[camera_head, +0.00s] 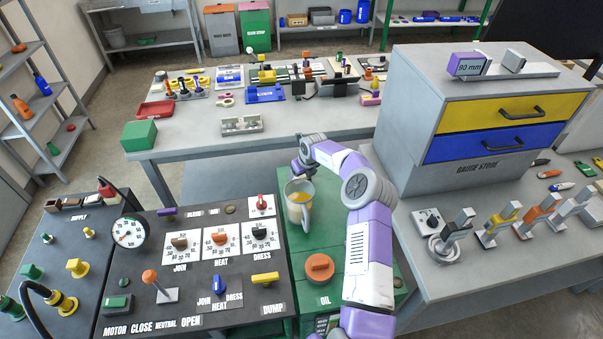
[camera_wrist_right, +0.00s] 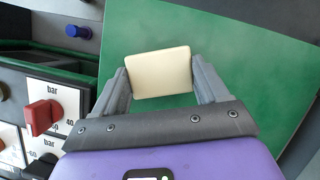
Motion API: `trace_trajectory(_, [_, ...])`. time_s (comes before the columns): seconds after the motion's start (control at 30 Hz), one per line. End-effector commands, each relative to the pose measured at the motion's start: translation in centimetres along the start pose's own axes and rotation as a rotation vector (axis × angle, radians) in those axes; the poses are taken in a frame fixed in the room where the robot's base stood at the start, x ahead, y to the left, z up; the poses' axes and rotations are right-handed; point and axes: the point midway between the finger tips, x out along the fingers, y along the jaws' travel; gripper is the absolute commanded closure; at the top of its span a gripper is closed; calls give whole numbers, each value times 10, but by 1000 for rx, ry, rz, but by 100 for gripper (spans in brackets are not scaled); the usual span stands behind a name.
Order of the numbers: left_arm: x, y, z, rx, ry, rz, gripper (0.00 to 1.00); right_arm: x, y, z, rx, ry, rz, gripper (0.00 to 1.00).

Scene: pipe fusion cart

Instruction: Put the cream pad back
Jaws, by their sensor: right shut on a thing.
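The cream pad (camera_wrist_right: 161,73) is a pale flat block between the two fingers of my right gripper (camera_wrist_right: 163,82) in the right wrist view. The gripper is shut on it, with a finger against each side. Behind the pad is a plain green surface (camera_wrist_right: 245,60). In the head view my right gripper (camera_head: 303,170) is over the back part of the green oil cabinet, just behind a clear jug. The pad cannot be made out in that view. My left gripper is not in view.
The clear jug (camera_head: 299,203) stands on the green cabinet (camera_head: 283,246) near an orange cap (camera_head: 319,266). The black control panel (camera_head: 190,277) with knobs lies left. A grey work table (camera_head: 190,143) with several tools is behind; the grey drawer unit (camera_head: 415,110) stands right.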

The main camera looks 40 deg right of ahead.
Motion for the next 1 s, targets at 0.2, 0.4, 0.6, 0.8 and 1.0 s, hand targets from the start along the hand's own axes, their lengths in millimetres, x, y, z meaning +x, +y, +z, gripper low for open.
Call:
trace_trajectory(0.2, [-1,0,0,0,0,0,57,2,0,-1,0,1,0,2])
trace_trajectory(0.4, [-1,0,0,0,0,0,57,2,0,-1,0,1,0,1])
trace_trajectory(0.6, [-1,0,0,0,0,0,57,-7,-1,1,0,0,0,1])
trace_trajectory(0.8, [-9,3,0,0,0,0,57,-46,-2,1,1,-1,-2,1])
trace_trajectory(1.0, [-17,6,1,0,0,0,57,-88,-1,1,1,-1,-1,1])
